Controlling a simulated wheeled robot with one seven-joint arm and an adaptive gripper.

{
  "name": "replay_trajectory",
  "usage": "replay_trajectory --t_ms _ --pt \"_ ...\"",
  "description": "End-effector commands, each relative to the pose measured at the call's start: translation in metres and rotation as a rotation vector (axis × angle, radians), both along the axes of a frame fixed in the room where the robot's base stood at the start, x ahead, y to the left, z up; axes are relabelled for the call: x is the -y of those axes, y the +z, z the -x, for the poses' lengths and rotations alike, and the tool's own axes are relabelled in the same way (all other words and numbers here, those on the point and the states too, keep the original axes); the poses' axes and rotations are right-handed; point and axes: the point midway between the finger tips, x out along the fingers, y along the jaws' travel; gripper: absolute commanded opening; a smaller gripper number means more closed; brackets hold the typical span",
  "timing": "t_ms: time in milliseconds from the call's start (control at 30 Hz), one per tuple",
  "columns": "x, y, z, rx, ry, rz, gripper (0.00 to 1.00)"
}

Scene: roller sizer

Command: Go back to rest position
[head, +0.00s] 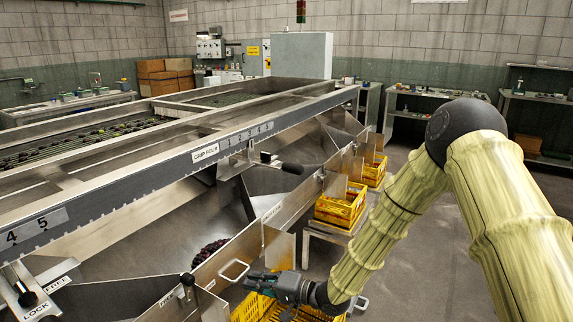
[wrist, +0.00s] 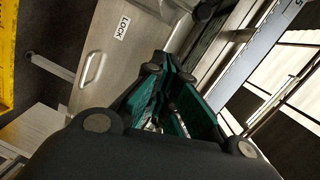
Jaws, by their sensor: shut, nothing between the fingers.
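My gripper (head: 262,283) is at the lower middle of the head view, at the end of my arm, which comes in from the right. It is by the front of the roller sizer (head: 206,153), close to a metal handle (head: 233,269) on a chute panel and above a yellow crate. In the wrist view the dark green fingers (wrist: 172,72) are together with nothing held.
Yellow crates (head: 254,306) stand below the chutes, with more crates (head: 342,207) farther along. Dark fruit (head: 209,250) lies in a chute. Shelved benches (head: 437,106) line the back wall. Grey floor (head: 407,262) is open under and beside my arm.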

Motion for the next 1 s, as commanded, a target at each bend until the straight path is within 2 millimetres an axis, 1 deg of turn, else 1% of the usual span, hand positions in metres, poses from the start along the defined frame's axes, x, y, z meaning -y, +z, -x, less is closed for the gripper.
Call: replay_trajectory --t_ms 33,200,300,367,400,467,500,567,700,867,967,1000 --pt "0.009 -0.022 0.008 -0.011 -0.028 0.040 0.00" --pt "0.042 -0.084 0.033 -0.028 -0.113 0.194 0.00" --pt "0.064 -0.118 0.052 -0.043 -0.149 0.291 0.00" --pt "0.077 -0.137 0.064 -0.051 -0.165 0.351 0.00" --pt "0.086 -0.150 0.073 -0.059 -0.173 0.392 0.00" --pt "0.099 -0.167 0.087 -0.071 -0.184 0.450 0.00" --pt "0.109 -0.179 0.097 -0.079 -0.188 0.492 0.00" --pt "0.123 -0.195 0.113 -0.094 -0.193 0.551 0.00" --pt "0.157 -0.229 0.152 -0.131 -0.190 0.694 0.00" --pt "0.196 -0.259 0.202 -0.181 -0.162 0.854 0.00" --pt "0.220 -0.274 0.235 -0.215 -0.135 0.952 0.00" --pt "0.230 -0.279 0.249 -0.230 -0.121 0.989 0.00"
